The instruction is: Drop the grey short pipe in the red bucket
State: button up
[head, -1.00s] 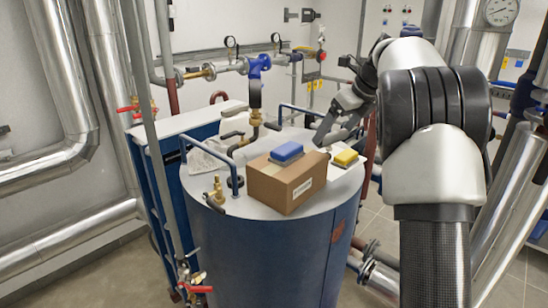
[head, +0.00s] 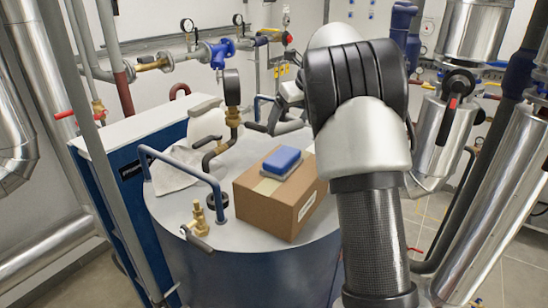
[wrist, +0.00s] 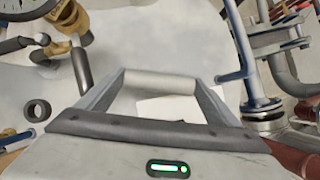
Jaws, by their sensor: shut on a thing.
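My gripper (wrist: 160,79) is shut on the grey short pipe (wrist: 160,84) in the wrist view. The pipe is a light grey cylinder lying crosswise between the two fingertips, above the pale tank top. In the head view my arm hides most of the gripper, and I cannot make out the pipe there. I do not see a red bucket in either current view.
On the tank top (head: 240,237) stand a cardboard box (head: 263,208) with a blue sponge (head: 282,160), a blue rail (head: 190,167) and a brass valve (head: 198,217). A pressure gauge (head: 232,88) rises behind. Large metal pipes (head: 510,175) stand at the right.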

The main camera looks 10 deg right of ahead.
notch_tip(320, 180, down, 8)
jog(key=shift+s+f, duration=0.1)
dwell(0.4)
jog(key=o, duration=1.1)
